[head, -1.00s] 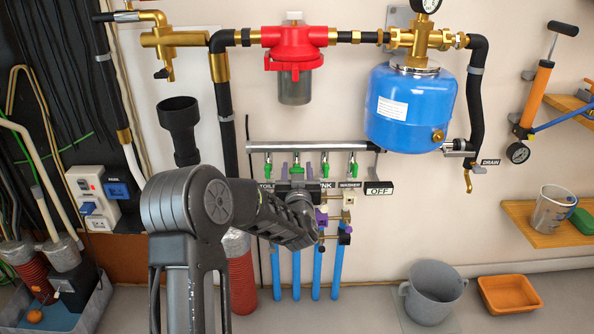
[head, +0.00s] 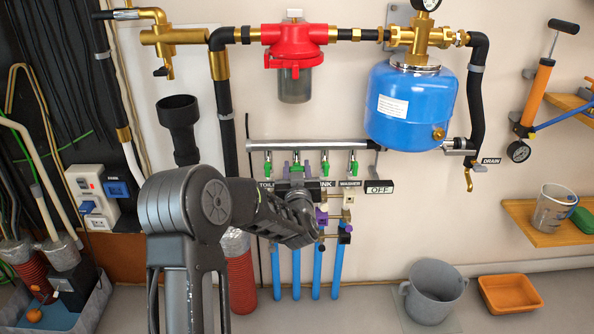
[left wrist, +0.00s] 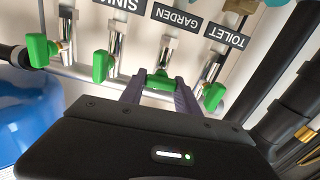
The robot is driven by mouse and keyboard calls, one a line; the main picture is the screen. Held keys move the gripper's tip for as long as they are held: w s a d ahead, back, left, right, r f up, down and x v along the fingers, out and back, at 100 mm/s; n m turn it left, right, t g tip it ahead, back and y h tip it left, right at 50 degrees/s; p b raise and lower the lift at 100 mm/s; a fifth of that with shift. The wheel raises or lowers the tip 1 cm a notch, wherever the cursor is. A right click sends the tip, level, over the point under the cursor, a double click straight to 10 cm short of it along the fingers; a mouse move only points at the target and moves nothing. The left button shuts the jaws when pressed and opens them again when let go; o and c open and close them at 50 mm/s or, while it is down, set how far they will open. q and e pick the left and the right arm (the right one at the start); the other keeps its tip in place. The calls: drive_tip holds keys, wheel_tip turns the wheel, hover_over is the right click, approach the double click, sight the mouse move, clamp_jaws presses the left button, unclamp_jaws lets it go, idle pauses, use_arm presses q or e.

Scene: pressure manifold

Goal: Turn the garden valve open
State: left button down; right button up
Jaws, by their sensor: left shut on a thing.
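The garden valve's green handle (left wrist: 158,80) is the second from the left on the steel manifold bar in the head view (head: 296,167). In the left wrist view it sits beside the upside-down GARDEN label (left wrist: 177,17). My left gripper (left wrist: 159,87) is shut on this handle, one purple-grey finger on each side. In the head view my left gripper (head: 295,173) shows small beyond my forearm, which hides the GARDEN label. The handle's exact angle is hard to tell.
Close beside are the green toilet handle (left wrist: 213,96) and sink handle (left wrist: 103,66). The washer handle (head: 352,168) is further right. A blue tank (head: 410,110) hangs to the right, and a black pipe (head: 228,130) runs down on the left.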

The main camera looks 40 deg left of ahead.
use_arm(q)
drive_tip(key=shift+f+n+b, duration=0.2)
drive_tip(key=shift+n+b, duration=0.35)
drive_tip(key=shift+n, duration=0.05)
drive_tip(key=n+b, duration=0.8)
drive_tip(key=b, duration=0.1)
drive_tip(key=shift+s+a+f+n, duration=0.1)
drive_tip(key=shift+a+f+n, duration=0.05)
drive_tip(key=shift+n, duration=0.15)
drive_tip(key=n+b, duration=0.3)
drive_tip(key=b, duration=0.1)
drive_tip(key=shift+n, duration=0.3)
drive_tip(key=shift+n+b, duration=0.35)
drive_tip(key=shift+n, duration=1.65)
use_arm(e)
wheel_tip(320, 180, down, 15)
drive_tip(key=w, duration=0.3)
drive_tip(key=shift+d+t, duration=0.35)
drive_tip(key=shift+t, duration=0.05)
drive_tip(key=shift+s+f, duration=0.1)
use_arm(q)
drive_tip(key=c, duration=0.9)
unclamp_jaws()
drive_tip(key=shift+s, duration=0.15)
